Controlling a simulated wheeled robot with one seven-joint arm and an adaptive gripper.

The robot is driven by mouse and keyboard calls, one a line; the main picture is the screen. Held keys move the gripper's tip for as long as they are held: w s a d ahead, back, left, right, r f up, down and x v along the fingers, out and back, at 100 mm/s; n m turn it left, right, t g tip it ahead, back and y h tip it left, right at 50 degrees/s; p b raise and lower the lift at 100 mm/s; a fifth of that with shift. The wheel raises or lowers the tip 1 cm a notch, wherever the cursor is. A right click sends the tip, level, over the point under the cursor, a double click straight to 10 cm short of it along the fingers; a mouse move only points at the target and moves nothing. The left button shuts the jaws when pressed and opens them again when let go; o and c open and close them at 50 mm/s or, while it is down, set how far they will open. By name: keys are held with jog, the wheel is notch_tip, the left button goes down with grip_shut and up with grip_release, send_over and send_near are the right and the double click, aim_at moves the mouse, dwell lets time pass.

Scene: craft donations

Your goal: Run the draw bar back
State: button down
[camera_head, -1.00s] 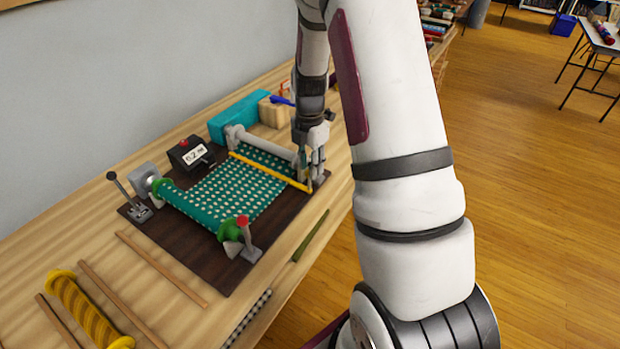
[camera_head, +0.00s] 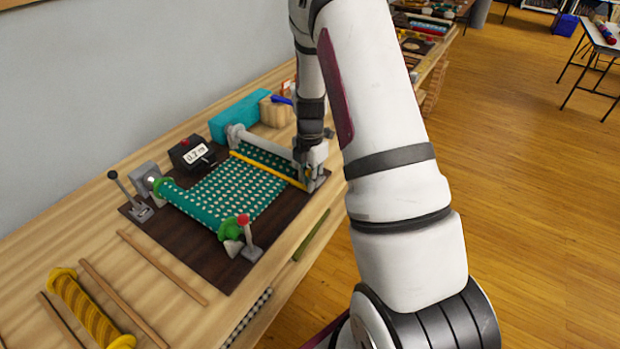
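A fabric-winding board (camera_head: 190,245) lies on the bench, with teal white-dotted cloth (camera_head: 225,190) stretched over it. A thin yellow bar (camera_head: 265,169) crosses the cloth near the grey roller (camera_head: 262,144) at the far end; I take it for the draw bar. The near end of the cloth wraps a roll between green end pieces (camera_head: 232,232). My gripper (camera_head: 314,180) points down at the right end of the yellow bar, close to or touching it. The fingers are small and partly overlapped, so I cannot tell whether they grip the bar.
A black box with a white display (camera_head: 193,153) stands behind the board. A lever (camera_head: 121,187) is at left and a red-topped handle (camera_head: 245,232) in front. A teal block (camera_head: 237,115) sits behind. Wooden strips (camera_head: 160,267) and a yellow roll (camera_head: 85,305) lie in front.

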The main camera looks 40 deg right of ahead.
jog(key=shift+r, duration=0.1)
jog(key=s+a+p, duration=0.1)
jog(key=a, duration=0.3)
jog(key=s+a+p, duration=0.1)
jog(key=s+a, duration=0.1)
jog(key=a, duration=0.3)
jog(key=s+a+p, duration=0.1)
jog(key=a+p, duration=0.1)
jog(key=a, duration=0.2)
jog(key=shift+s+a+r, duration=0.1)
jog(key=shift+s+a, duration=0.2)
jog(key=shift+a, duration=0.05)
jog(key=c, duration=1.7)
grip_release()
jog(key=shift+s, duration=0.1)
notch_tip(320, 180, up, 12)
